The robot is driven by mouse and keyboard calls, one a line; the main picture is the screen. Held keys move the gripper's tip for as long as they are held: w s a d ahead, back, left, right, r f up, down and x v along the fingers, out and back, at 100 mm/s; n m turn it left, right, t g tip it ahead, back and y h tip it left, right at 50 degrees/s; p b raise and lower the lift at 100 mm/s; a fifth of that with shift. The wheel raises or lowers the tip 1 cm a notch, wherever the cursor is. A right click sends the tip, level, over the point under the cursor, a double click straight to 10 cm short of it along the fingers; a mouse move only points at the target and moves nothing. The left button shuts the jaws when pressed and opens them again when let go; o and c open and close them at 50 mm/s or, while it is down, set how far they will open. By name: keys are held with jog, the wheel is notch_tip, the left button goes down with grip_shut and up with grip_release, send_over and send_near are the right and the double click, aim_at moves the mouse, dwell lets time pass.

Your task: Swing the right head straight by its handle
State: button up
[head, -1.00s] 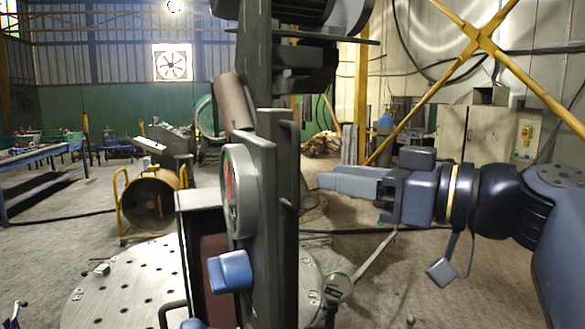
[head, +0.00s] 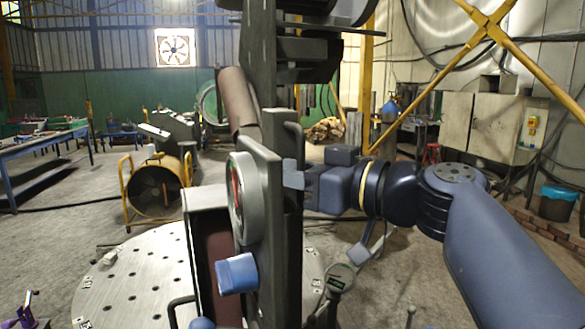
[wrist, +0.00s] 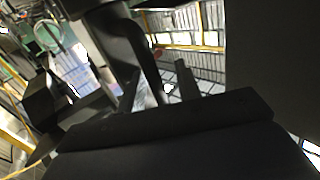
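The right head is the tall dark plate (head: 262,225) with a round gauge (head: 240,195) on its side, in the middle of the head view. Its dark bar handle (head: 297,140) runs along the plate's right edge. My gripper (head: 293,174) reaches in from the right, with its fingertips at the handle and partly hidden there. In the wrist view the handle (wrist: 145,55) bends down between two fingers (wrist: 158,88) that look apart. I cannot tell whether they touch it.
A blue knob (head: 237,273) sticks out below the gauge. A round perforated table (head: 130,285) lies below. A small dial on a stem (head: 340,277) stands right of the plate. A yellow-framed fan drum (head: 155,190) and grey cabinets (head: 490,125) are farther back.

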grip_shut()
dwell(0.6)
